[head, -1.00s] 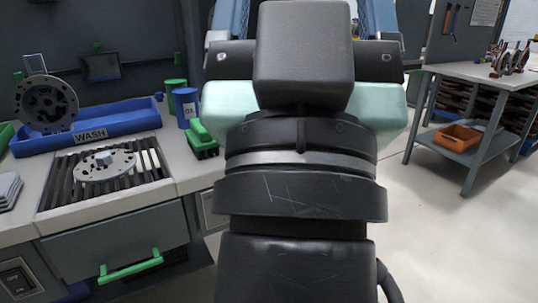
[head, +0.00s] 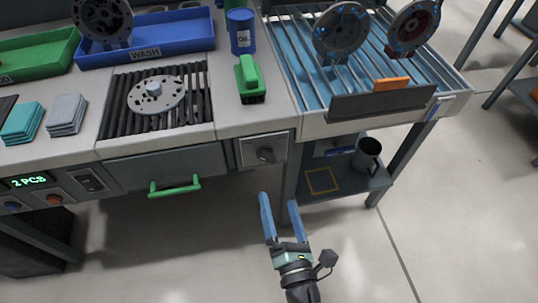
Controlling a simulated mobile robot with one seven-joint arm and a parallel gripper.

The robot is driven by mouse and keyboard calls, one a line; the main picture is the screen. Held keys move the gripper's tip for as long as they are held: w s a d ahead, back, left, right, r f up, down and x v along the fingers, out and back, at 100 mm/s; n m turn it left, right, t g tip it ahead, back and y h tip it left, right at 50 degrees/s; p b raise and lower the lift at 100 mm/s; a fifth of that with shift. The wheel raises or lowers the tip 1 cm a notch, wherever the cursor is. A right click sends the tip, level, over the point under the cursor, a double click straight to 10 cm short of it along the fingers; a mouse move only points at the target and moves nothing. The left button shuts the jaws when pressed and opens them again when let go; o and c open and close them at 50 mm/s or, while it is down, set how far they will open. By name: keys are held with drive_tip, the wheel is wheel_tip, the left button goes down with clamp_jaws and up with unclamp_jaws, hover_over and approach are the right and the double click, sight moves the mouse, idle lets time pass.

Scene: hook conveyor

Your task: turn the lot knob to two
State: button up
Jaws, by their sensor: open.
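A green display (head: 30,182) at the left of the bench front seems to read "2 PCS".
A green drawer handle (head: 175,187) sticks out left of the knob. A rack (head: 330,60) with dark discs stands to the right, above a shelf holding a dark mug (head: 367,153). A blue OIL can (head: 240,32) and green brush (head: 249,80) stand above the knob. The floor in front is clear.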

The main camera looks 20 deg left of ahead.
sight(268, 159)
drive_tip(key=b+x, duration=0.1)
drive_tip(key=x, duration=1.1)
drive_tip(key=shift+w+r+b, duration=0.15)
drive_tip(key=shift+w+b, duration=0.05)
drive_tip(key=shift+b, duration=0.2)
drive_tip(key=c, duration=1.4)
